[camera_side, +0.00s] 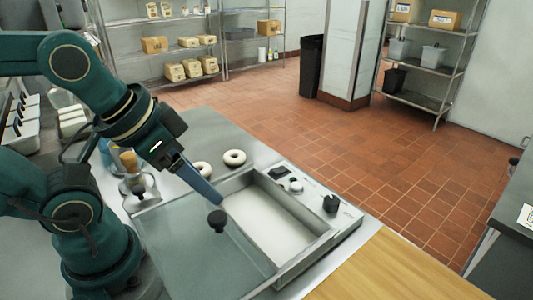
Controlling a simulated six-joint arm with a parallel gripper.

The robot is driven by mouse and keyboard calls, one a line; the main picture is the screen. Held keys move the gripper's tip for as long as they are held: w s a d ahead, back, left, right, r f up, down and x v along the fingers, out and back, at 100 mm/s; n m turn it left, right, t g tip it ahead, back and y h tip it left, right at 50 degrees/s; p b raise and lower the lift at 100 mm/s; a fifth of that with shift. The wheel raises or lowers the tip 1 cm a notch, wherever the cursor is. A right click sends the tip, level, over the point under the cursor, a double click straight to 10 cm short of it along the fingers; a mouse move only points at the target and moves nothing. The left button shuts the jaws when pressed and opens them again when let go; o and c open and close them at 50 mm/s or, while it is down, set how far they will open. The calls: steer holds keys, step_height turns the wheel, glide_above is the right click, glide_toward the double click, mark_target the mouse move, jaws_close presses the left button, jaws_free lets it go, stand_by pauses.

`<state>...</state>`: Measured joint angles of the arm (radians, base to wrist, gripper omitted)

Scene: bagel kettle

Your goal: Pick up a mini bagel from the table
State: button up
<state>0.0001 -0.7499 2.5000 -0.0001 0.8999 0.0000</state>
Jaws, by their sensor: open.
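Two pale mini bagels lie on the steel table (212,128) behind the kettle. One bagel (234,157) is in full view; the other bagel (202,168) is to its left, close behind my gripper's fingers in the picture. My gripper (213,198) points down and to the right, with its fingertips over the left rim of the kettle (318,240). It is open and holds nothing visible; the gap between the fingers is hard to see from this side. It is apart from the right bagel; its distance from the left one is hard to judge.
The kettle holds whitish liquid. A wooden-handled tool (129,162) stands left of my gripper. A wooden counter (390,272) is at front right.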

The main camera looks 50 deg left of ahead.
steer(key=o, duration=0.5)
steer(key=shift+c, duration=0.2)
